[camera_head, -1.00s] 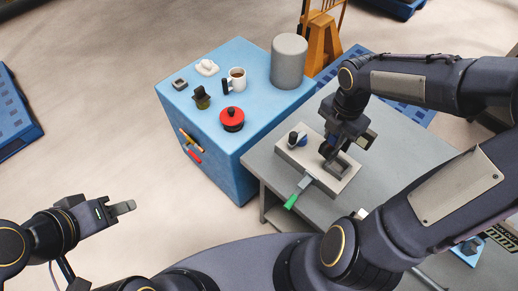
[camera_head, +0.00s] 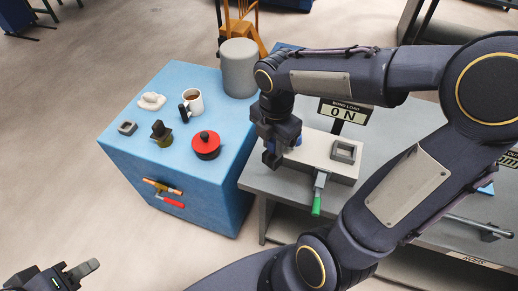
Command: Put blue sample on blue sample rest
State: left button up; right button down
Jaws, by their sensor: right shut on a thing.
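My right gripper (camera_head: 277,152) is over the left end of the white block of the machine (camera_head: 318,154) on the grey table. It is shut on what looks like the blue sample (camera_head: 298,141), of which only a small blue patch shows beside the jaws. The rest of it is hidden by the gripper. A grey square open holder (camera_head: 343,151) sits on the right part of the white block, empty. I cannot tell which is the blue sample rest. My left gripper (camera_head: 80,270) is at the lower left, away from everything.
The blue cabinet (camera_head: 190,90) holds a red pot (camera_head: 206,145), an olive piece with black top (camera_head: 161,134), a mug (camera_head: 192,102), a white item (camera_head: 152,101) and a grey cylinder (camera_head: 239,68). A green-handled lever (camera_head: 317,200) juts from the machine. A sign (camera_head: 343,111) stands behind.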

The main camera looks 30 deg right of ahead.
jog(key=shift+w+f, duration=1.05)
jog(key=shift+f, duration=0.55)
jog(key=shift+w+f, duration=1)
jog(key=shift+f, duration=0.55)
jog(key=shift+w+f, duration=1.05)
jog(key=shift+f, duration=0.55)
jog(key=shift+f+b, duration=0.1)
jog(key=shift+b, duration=0.25)
jog(key=shift+f, duration=0.15)
jog(key=c, duration=1.2)
grip_release()
jog(key=shift+o, duration=0.2)
